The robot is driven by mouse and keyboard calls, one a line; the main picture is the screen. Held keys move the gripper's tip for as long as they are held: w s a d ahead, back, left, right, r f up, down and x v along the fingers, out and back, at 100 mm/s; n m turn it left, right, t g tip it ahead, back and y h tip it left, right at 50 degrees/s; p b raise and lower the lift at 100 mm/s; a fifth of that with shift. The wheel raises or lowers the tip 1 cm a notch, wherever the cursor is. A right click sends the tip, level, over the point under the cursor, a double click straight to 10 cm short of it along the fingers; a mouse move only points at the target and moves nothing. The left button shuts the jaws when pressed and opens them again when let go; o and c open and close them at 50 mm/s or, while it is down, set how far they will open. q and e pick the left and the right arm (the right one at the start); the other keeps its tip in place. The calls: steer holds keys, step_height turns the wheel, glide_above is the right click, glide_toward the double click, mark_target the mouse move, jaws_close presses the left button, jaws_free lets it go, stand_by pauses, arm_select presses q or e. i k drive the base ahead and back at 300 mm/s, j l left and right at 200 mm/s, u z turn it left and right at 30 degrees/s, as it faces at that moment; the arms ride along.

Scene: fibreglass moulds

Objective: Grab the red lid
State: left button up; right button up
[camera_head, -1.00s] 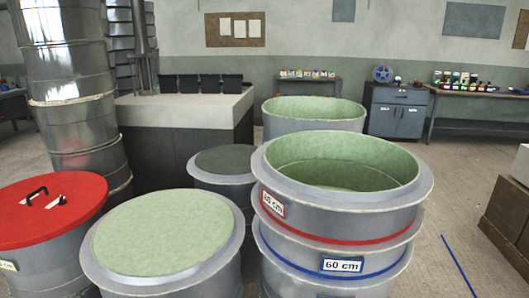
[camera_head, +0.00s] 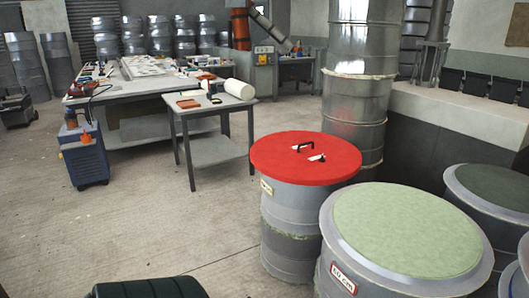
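The red lid (camera_head: 280,162) is a flat round disc with a black handle (camera_head: 304,147) and small pale labels on top. It lies on a grey drum (camera_head: 290,215) right of the picture's middle. Neither of my grippers shows in the view.
A grey mould with a pale green top (camera_head: 405,230) stands close to the drum at the front right. A darker-topped mould (camera_head: 495,187) is at the right edge. A small table (camera_head: 207,110) and a blue cabinet (camera_head: 83,153) stand behind to the left. The floor (camera_head: 150,235) left of the drum is mostly clear.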

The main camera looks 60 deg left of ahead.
mark_target(292, 157)
steer(key=u, duration=1.65)
steer(key=z, duration=0.35)
steer(key=i+j+z, duration=0.1)
steer(key=z, duration=0.25)
steer(key=i+j+z, duration=0.1)
steer(key=j+z, duration=0.5)
steer(key=z, duration=0.15)
steer(key=j+z, duration=0.3)
steer(key=j, duration=0.75)
steer(key=j+z, duration=0.35)
steer(key=j, duration=0.7)
steer(key=k+j, duration=0.1)
steer(key=j, duration=1.1)
steer(key=k+j, duration=0.15)
steer(key=j, duration=0.45)
steer(key=i, duration=0.15)
